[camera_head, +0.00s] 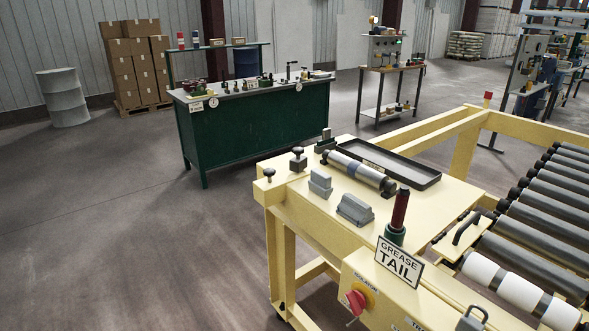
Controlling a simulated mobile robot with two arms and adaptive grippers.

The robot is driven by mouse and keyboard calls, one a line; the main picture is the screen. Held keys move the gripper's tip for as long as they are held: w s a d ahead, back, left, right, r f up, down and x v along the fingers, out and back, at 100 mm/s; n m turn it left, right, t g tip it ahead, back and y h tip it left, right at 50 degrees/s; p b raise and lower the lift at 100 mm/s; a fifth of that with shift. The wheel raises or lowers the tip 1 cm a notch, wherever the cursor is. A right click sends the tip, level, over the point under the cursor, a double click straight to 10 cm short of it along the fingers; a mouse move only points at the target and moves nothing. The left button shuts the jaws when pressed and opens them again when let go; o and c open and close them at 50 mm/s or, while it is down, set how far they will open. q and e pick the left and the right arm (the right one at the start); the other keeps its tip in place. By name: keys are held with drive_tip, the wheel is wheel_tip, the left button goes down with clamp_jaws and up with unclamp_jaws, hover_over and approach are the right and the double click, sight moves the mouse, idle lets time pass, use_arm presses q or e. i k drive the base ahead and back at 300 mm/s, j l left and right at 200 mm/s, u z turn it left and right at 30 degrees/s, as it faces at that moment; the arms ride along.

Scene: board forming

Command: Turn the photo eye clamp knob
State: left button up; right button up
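The yellow machine frame (440,196) stands at the right. Two dark knobs show at the left end of its top plate: a taller black knob (298,155) on a square base and a smaller knob (269,174) at the near left corner. A small upright block device (326,140) stands just behind the taller knob. No label tells which of these belongs to the photo eye clamp. A red rotary switch (356,301) is on the front box. Neither of my grippers is in view, and nothing touches the knobs.
Rollers (541,226) lie right. A green workbench (257,127) stands behind. Floor at left is clear.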

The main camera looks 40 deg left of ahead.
sight(268, 172)
drive_tip(key=j+z, duration=0.75)
drive_tip(key=j, duration=0.3)
drive_tip(key=i+j, duration=0.05)
